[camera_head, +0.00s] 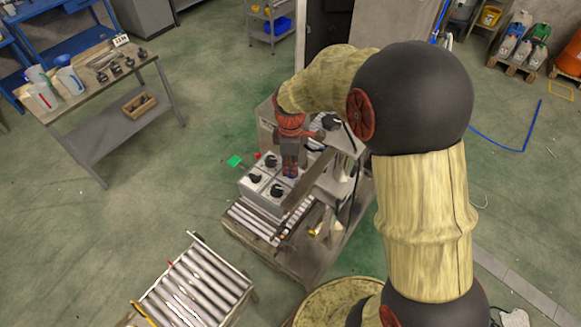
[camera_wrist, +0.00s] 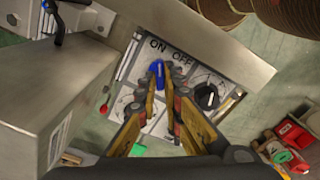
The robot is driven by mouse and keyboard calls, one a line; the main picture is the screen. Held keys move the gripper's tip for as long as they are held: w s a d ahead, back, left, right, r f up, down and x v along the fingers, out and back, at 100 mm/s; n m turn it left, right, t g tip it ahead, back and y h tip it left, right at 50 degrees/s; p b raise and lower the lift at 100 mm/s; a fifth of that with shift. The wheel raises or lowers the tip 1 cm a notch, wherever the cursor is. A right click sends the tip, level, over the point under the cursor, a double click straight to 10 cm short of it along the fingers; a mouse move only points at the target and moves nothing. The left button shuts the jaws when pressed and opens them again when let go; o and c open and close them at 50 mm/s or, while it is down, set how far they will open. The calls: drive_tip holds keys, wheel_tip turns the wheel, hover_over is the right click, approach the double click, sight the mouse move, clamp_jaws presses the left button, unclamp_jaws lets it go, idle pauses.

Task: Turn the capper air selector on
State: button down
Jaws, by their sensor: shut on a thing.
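A blue selector knob (camera_wrist: 158,69) stands on a pale panel (camera_wrist: 200,75) under the printed words ON and OFF. In the wrist view, its visible end lies just below ON. My gripper (camera_wrist: 162,88) is shut on this knob, with one yellow finger on each side. The fingers hide the knob's lower part. In the head view, my gripper (camera_head: 290,172) points down at the grey control box (camera_head: 262,196) and hides most of the knob. I cannot read the panel's name label.
Other black knobs sit close by on the box, one (camera_wrist: 207,96) right of my fingers and one (camera_head: 271,161) at its back left. A grey metal beam (camera_wrist: 210,35) passes close above the panel. A roller conveyor (camera_head: 195,285) stands in front, with open floor to the left.

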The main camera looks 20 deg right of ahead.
drive_tip(key=c, duration=2)
unclamp_jaws()
drive_tip(key=shift+o, duration=0.4)
wheel_tip(320, 180, up, 12)
